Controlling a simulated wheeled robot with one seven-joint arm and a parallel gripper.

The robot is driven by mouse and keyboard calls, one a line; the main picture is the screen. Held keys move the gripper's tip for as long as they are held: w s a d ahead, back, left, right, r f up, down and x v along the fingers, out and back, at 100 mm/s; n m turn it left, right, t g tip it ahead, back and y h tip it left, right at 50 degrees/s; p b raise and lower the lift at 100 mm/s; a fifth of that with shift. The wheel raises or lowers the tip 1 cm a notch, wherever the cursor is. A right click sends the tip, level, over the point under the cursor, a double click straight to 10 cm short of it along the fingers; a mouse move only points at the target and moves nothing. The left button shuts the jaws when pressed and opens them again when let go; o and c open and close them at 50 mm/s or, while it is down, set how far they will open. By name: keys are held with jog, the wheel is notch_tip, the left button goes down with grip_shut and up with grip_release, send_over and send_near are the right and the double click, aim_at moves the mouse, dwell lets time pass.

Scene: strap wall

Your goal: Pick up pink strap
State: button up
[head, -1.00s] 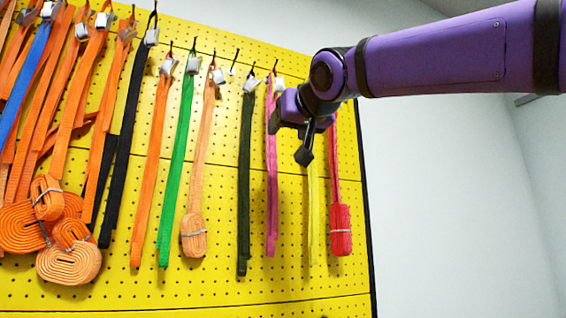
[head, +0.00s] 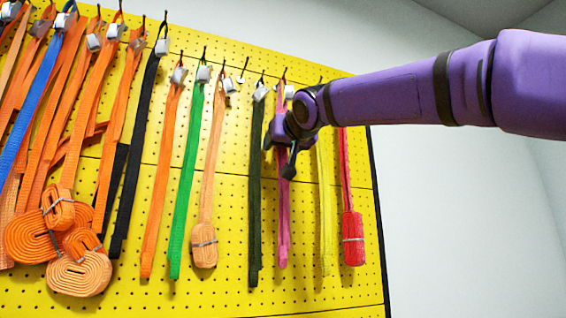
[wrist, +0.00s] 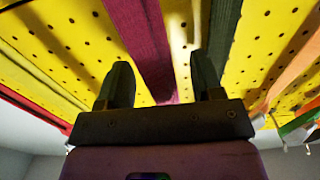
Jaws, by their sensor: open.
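The pink strap (head: 282,215) hangs from a hook on the yellow pegboard, between a dark green strap and a yellow strap. My gripper (head: 289,165) is at its upper part, below the white tag near the hook, and covers a piece of it. In the wrist view the pink strap (wrist: 143,45) runs down between the two dark fingers of my gripper (wrist: 163,85). The fingers are apart, with yellow board showing on both sides of the strap. Whether the strap touches the palm is hidden.
The dark green strap (head: 256,190) hangs close to the left. The yellow strap (head: 324,200) and a bundled red strap (head: 353,235) hang to the right. Several other straps crowd the left of the yellow pegboard (head: 225,285). The white wall at right is clear.

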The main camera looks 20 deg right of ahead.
jog(key=shift+w, duration=0.45)
jog(key=c, duration=1)
jog(key=shift+r, duration=0.1)
